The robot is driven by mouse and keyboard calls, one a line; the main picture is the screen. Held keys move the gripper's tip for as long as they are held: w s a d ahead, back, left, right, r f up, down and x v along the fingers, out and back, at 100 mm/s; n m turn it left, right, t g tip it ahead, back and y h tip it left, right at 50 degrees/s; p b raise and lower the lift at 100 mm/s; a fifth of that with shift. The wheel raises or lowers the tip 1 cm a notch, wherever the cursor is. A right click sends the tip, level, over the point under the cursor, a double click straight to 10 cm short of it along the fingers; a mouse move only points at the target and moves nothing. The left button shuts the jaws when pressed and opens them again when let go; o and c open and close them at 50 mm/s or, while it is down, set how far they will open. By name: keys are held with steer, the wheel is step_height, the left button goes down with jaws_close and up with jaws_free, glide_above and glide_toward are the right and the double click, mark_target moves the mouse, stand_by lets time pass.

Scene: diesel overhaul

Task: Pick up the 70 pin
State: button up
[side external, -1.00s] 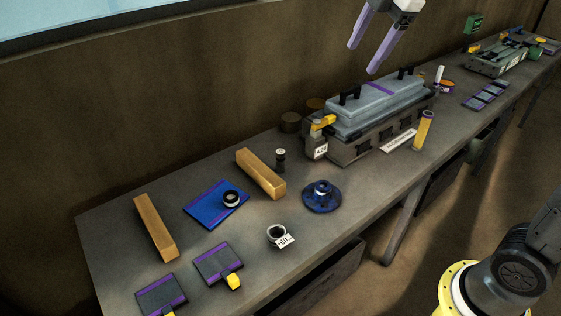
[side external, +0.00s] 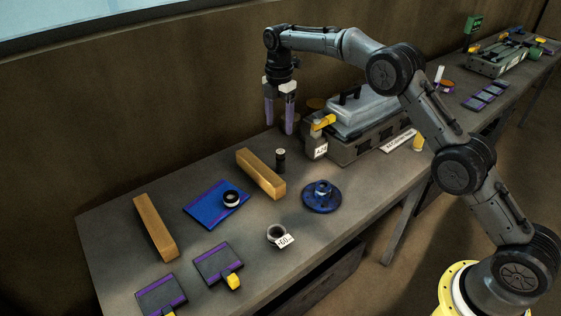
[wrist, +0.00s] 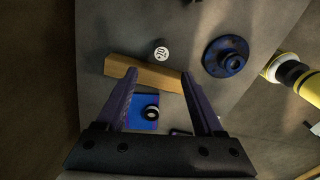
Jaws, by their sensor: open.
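The pin (side external: 280,160) is a small dark upright cylinder with a pale top, standing on the bench behind the right-hand wooden block. In the wrist view the pin (wrist: 161,54) shows a round white top with a dark mark that looks like 70, beyond my fingertips. My gripper (side external: 279,124) hangs open and empty, purple fingers down, above the bench and up-picture from the pin. In the wrist view my gripper (wrist: 159,74) has its fingers spread wide, with the pin lying ahead between their lines and apart from them.
A wooden block (side external: 260,174) lies beside the pin. A blue flanged part (side external: 321,197) is to the right, and a grey engine block (side external: 352,145) stands further right. A blue mat (side external: 205,207) holds a dark ring (side external: 231,198). A ring tagged 60 (side external: 277,232) sits nearer the front.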

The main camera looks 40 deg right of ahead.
mark_target(281, 151)
step_height(281, 151, down, 14)
steer(key=shift+s+d+r, duration=0.1)
steer(key=shift+d, duration=0.05)
stand_by(0.5)
steer(key=shift+c, duration=0.2)
jaws_close()
steer(key=shift+r, duration=0.1)
